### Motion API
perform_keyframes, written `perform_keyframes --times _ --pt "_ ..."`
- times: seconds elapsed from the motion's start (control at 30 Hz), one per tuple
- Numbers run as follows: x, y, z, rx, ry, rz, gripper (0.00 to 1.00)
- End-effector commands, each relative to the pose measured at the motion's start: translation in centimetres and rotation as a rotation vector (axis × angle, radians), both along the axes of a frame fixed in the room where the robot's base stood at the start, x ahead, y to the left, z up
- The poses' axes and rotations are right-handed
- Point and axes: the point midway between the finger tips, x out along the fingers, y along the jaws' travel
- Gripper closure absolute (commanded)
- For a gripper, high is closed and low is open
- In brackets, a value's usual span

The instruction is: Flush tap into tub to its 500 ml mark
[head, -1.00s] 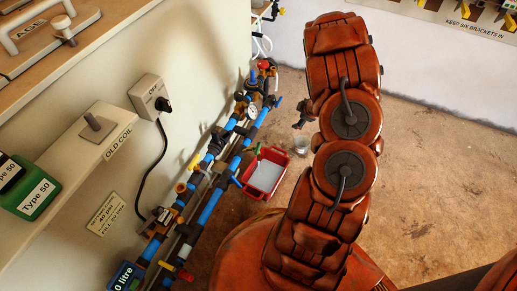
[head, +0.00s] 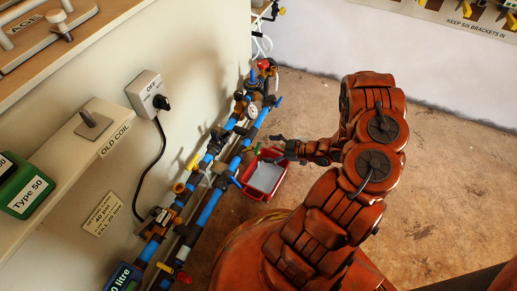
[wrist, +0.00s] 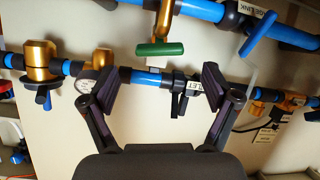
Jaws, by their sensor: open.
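A red tub (head: 263,190) stands on the floor beside the blue pipework, with pale grey-white inside it. Its 500 ml mark and level cannot be read. A tap with a green T-shaped handle (wrist: 160,49) on a brass stem shows in the wrist view. Green also shows (head: 257,149) above the tub's far end in the head view. My gripper (head: 277,143) is over the tub's far end, close to the green. In the wrist view my gripper (wrist: 158,85) is open and empty, with the green handle beyond and between its fingertips, apart from them.
Blue pipes with valves (head: 206,205) run along the wall at left. A gauge (head: 251,112), a red-handled valve (head: 264,65) and a switch box marked OFF (head: 148,92) are there. Brown floor (head: 440,190) at right is clear.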

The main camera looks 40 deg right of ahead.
Motion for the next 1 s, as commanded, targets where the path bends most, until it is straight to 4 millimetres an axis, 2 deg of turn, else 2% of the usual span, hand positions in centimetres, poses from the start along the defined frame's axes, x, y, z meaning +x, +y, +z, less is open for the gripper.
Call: perform_keyframes --times 0.2,0.4,0.8,1.0 --pt "2.3 1.7 -1.3 0.001 0.001 0.003 0.12" --pt "3.8 2.5 -2.0 0.0 0.001 0.001 0.12" --pt "4.2 2.7 -2.1 -0.001 0.002 0.0 0.12" --pt "4.2 2.7 -2.1 -0.001 0.001 -0.001 0.32"
